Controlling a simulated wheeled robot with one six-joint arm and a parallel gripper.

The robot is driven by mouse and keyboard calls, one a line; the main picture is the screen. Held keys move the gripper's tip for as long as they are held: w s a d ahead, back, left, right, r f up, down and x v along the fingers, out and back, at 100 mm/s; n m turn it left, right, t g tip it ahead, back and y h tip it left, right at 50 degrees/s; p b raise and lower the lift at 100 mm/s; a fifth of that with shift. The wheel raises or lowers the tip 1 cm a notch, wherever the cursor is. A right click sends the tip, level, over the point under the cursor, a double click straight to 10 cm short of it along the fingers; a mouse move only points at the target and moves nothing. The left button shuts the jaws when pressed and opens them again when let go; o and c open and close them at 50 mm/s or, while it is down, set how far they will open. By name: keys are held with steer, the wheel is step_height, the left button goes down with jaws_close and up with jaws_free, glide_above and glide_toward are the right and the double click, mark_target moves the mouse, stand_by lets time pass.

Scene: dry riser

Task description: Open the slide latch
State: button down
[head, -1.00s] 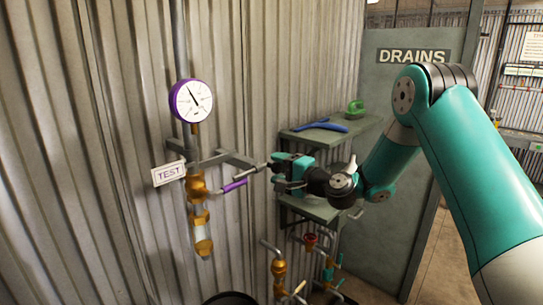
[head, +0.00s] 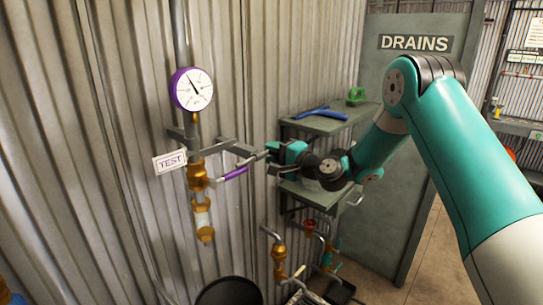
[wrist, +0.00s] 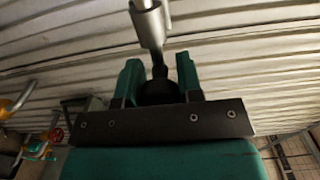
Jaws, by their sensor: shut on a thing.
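A grey metal rod (head: 249,160) sticks out at the right of the gauge pipework, beside a grey wall bracket; it appears to be the slide latch. My gripper (head: 267,156) is at the rod's right end, shut on its dark tip. In the wrist view, a pale grey cylinder (wrist: 150,25) runs down to a dark knob (wrist: 160,90) between the two teal fingers of my gripper (wrist: 160,80). The fingers hide part of the knob. How far the latch has slid cannot be told.
A purple-handled lever (head: 236,173) sits just below the rod, on brass pipework with a TEST sign (head: 170,161). A gauge (head: 193,90) is above. A shelf (head: 345,122) holding blue and green items is behind my gripper. Valves (head: 279,252) and a dark bucket (head: 228,292) are below.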

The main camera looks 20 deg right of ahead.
steer(key=w+d, duration=0.1)
steer(key=d+b, duration=0.1)
steer(key=d, duration=0.1)
steer(key=w+d, duration=0.1)
steer(key=shift+w+d, duration=0.35)
steer(key=c, duration=0.8)
jaws_free()
steer(key=shift+b+v, duration=4.25)
steer(key=shift+v, duration=4.5)
